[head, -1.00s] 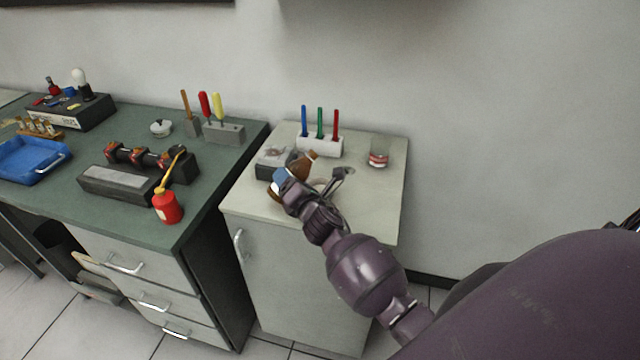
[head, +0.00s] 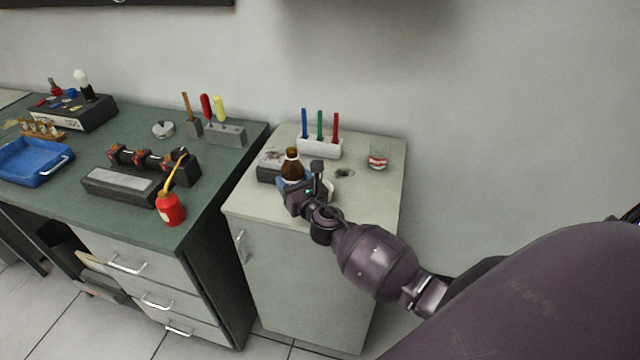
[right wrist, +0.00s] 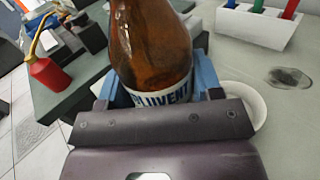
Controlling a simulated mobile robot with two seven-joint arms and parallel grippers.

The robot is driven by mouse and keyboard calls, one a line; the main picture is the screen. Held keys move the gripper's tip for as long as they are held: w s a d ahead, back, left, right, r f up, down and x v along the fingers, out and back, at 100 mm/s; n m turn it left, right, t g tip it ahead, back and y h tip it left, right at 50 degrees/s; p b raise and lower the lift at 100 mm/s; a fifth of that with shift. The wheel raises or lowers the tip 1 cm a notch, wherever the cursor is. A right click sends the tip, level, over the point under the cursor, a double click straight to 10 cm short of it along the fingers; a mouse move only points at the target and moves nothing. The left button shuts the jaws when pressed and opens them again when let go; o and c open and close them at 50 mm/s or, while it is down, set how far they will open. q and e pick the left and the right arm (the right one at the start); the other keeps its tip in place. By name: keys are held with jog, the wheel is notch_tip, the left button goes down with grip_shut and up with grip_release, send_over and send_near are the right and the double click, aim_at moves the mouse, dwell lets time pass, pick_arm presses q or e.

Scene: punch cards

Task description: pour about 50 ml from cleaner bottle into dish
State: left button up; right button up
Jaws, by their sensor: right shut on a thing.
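The cleaner bottle (head: 292,167) is brown glass with a white-and-blue label and stands about upright in my right gripper (head: 303,188). In the right wrist view the bottle (right wrist: 150,45) sits between the blue finger pads, which are shut on it. I cannot tell whether its base touches the cabinet top. The dish (right wrist: 243,98) is white and shallow, beside the bottle to the right in the wrist view and partly hidden by the gripper. In the head view the dish (head: 329,187) is mostly hidden behind my gripper. Its contents cannot be seen. My left gripper is out of view.
The pale cabinet top (head: 375,200) holds a white pen holder (head: 320,147), a glass with a red-and-white band (head: 378,156), a dark box (head: 268,168) and a dark flat patch (head: 345,173). The green bench (head: 215,170) carries a red oil can (head: 170,208). The cabinet's right front is clear.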

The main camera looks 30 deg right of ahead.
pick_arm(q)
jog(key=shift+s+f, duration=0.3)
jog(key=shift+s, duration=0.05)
pick_arm(e)
jog(key=shift+r, duration=0.25)
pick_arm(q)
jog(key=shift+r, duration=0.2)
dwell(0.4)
